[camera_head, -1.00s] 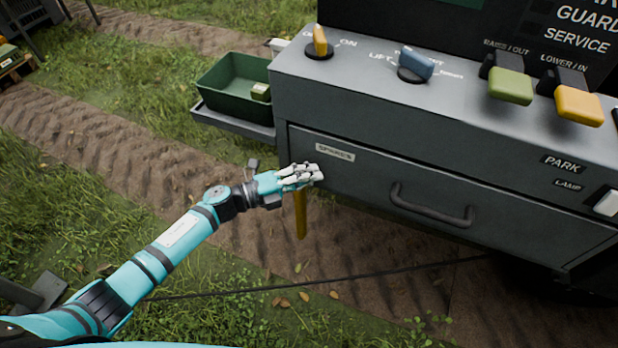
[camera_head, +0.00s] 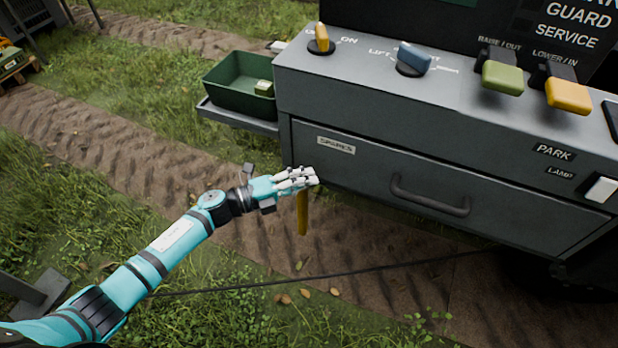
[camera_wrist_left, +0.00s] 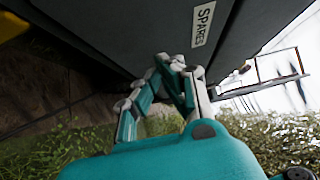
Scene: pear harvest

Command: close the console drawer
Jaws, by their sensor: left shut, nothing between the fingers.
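The console drawer (camera_head: 360,172) is a wide grey front with a dark bar handle (camera_head: 430,196) and a label reading SPARES (camera_head: 336,145). Its front looks roughly in line with the console body (camera_head: 375,100); I cannot tell whether a small gap is left. My left gripper (camera_head: 312,179) is shut and empty at the drawer's lower left corner, left of the handle. In the left wrist view its fingers (camera_wrist_left: 178,68) are close to the drawer front, below the label (camera_wrist_left: 203,22); contact is unclear. My right gripper is not in view.
A green bin (camera_head: 238,86) with a small box stands on a side shelf left of the console. Yellow, blue and green controls (camera_head: 502,77) sit on the console top. A yellow leg (camera_head: 302,212) stands below the gripper. A dark cable (camera_head: 340,273) crosses the ground.

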